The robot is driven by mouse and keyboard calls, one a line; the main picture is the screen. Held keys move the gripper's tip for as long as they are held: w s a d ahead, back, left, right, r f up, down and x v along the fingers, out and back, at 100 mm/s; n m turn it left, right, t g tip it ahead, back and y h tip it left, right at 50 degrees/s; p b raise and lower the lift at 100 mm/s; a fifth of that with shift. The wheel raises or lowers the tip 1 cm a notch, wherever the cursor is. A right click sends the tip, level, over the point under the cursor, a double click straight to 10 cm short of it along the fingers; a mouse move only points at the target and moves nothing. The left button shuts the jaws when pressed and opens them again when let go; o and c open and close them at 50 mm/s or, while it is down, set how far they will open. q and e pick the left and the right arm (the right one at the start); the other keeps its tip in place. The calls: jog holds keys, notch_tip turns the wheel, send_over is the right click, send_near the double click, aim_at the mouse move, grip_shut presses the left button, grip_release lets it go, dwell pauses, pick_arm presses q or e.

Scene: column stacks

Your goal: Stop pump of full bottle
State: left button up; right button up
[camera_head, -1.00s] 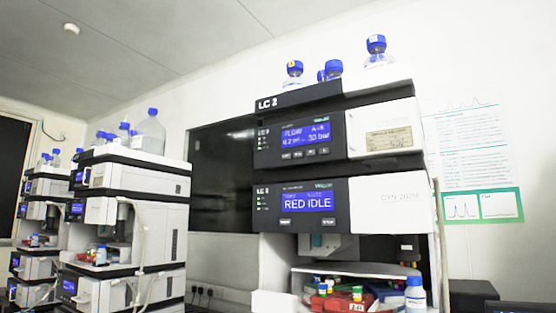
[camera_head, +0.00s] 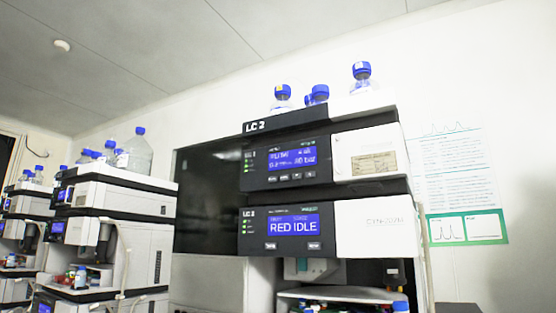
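The LC 2 stack (camera_head: 264,128) stands in the middle. Its upper module, the pump (camera_head: 293,161), has a lit blue screen showing a flow line and a bar value, too blurred to read surely. A row of small buttons (camera_head: 290,177) sits below that screen. Several blue-capped bottles stand on top: a left one (camera_head: 283,97), two close together in the middle (camera_head: 318,95), and a right one (camera_head: 361,76). Their fill levels are hard to tell. Neither of my grippers shows.
Another stack (camera_head: 118,205) stands at left with a large clear bottle (camera_head: 136,155) and smaller blue-capped bottles on top. A further stack is at the far left edge. A poster (camera_head: 460,185) hangs on the right wall.

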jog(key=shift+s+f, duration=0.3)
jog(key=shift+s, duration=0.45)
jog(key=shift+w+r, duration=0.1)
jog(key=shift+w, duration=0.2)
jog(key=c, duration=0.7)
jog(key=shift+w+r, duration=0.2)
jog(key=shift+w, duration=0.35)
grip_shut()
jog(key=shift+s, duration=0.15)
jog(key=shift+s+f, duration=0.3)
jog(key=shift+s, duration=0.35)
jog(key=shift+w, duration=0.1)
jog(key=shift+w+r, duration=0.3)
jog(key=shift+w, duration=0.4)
